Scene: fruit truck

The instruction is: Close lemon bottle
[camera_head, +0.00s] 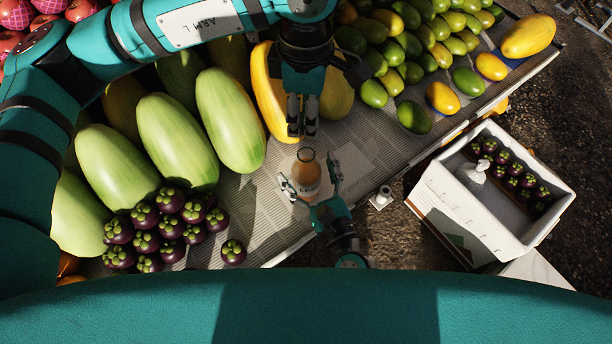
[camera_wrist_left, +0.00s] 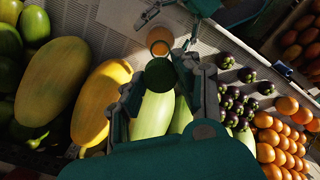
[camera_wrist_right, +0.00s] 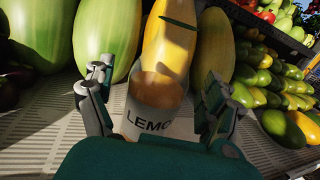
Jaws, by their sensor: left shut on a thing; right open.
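The lemon bottle (camera_head: 306,172) stands on the light slatted truck bed, with orange contents and an open round mouth. In the right wrist view the bottle (camera_wrist_right: 158,100) shows part of a label reading "LEMO". My right gripper (camera_head: 312,182) is open, with its fingers on either side of the bottle and gaps visible in the right wrist view. My left gripper (camera_head: 302,116) points down beyond the bottle in the head view. It is shut on a dark green round cap (camera_wrist_left: 160,74), seen between its fingers in the left wrist view. The cap is apart from the bottle mouth.
Large green papayas (camera_head: 177,139) and mangosteens (camera_head: 172,201) lie left of the bottle. Yellow papayas (camera_head: 271,92) and green mangoes (camera_head: 412,116) lie beyond it. A white foam box (camera_head: 437,190) stands to the right, past the bed edge. Some bare bed surrounds the bottle.

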